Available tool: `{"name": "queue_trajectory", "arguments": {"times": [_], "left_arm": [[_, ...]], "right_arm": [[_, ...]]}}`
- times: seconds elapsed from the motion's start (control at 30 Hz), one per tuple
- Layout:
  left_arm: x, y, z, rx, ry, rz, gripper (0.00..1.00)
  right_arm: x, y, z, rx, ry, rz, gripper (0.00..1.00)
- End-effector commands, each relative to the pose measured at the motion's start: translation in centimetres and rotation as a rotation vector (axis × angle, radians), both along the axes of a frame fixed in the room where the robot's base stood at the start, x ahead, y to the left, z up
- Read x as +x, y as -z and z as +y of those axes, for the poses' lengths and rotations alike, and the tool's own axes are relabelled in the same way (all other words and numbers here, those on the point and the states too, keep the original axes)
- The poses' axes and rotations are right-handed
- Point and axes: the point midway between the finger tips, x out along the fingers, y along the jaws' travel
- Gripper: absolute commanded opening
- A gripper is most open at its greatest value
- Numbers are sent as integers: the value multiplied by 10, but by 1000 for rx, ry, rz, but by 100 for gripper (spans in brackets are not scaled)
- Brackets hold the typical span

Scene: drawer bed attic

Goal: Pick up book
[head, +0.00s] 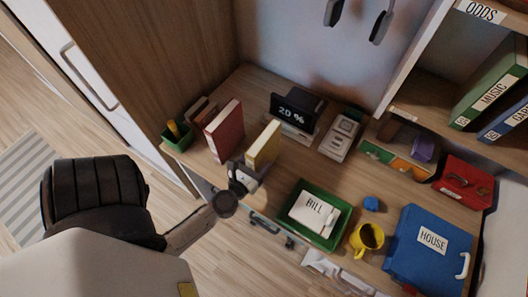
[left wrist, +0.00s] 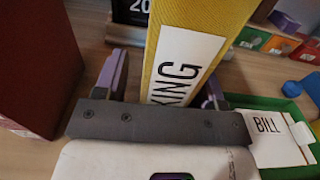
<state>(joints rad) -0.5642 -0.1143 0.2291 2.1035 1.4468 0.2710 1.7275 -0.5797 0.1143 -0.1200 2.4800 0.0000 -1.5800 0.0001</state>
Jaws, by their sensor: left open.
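A yellow book (head: 264,146) stands upright on the wooden desk. Its spine has a white label, of which the letters "KING" show in the left wrist view (left wrist: 188,62). My left gripper (head: 244,177) is at the near end of the book, over the desk's front edge. It is open, with one finger on each side of the spine in the left wrist view (left wrist: 162,84). Whether the fingers touch the covers cannot be told. I cannot make out my right gripper.
A thick red book (head: 224,132) stands close on the left, with a green pen cup (head: 177,137) beyond it. A green tray (head: 325,237) with a BILL paper lies to the right. A "20 %" display (head: 296,108) stands behind.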

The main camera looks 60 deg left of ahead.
Motion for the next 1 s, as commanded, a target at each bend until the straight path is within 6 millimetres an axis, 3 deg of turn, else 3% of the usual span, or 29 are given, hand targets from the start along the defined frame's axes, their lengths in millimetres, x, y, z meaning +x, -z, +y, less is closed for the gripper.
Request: {"name": "queue_trajectory", "arguments": {"times": [0.23, 0.87, 1.0], "left_arm": [[0, 0, 0, 0, 0, 0, 62], [0, 0, 0, 0, 0, 0, 2], [1, -1, 0, 1, 0, -3, 0]], "right_arm": [[0, 0, 0, 0, 0, 0, 43], [0, 0, -3, -11, -7, 0, 43], [0, 0, -3, -9, -6, 0, 43]]}}
